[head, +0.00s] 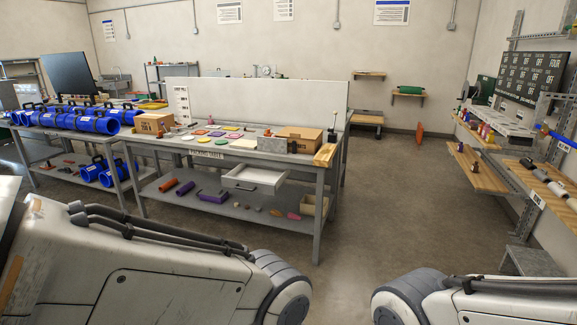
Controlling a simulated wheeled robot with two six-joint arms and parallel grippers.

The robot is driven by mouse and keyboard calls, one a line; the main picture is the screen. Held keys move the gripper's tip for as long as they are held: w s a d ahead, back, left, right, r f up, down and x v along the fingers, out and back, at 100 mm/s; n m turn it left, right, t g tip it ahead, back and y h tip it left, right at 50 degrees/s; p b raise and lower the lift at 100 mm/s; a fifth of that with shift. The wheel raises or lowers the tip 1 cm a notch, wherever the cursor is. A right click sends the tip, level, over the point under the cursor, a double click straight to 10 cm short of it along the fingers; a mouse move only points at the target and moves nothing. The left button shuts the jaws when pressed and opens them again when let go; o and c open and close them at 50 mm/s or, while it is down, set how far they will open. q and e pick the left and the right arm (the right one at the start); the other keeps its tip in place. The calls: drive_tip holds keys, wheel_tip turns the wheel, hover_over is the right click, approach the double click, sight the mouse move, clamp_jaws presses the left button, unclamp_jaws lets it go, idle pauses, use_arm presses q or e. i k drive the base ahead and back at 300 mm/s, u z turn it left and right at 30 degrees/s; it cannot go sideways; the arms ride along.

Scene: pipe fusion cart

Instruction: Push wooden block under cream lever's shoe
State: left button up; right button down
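A wooden block (325,154) rests on the right front corner of the packing table (230,155). A thin upright rod with a pale tip (334,118) stands behind it near the table's right end. I cannot tell whether this is the cream lever, and no shoe can be made out at this distance. My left arm fills the lower left and my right arm enters at the lower right. Neither gripper is in view.
A cardboard box (300,138) and a grey block (273,145) stand on the table beside the wooden block. An open white drawer (253,179) hangs below. Blue pipe fittings (95,121) fill the left bench. Wall shelves (480,170) line the right. The floor (410,200) between is clear.

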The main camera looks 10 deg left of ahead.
sight(325, 155)
drive_tip(key=i, duration=3.55)
drive_tip(key=u, duration=0.3)
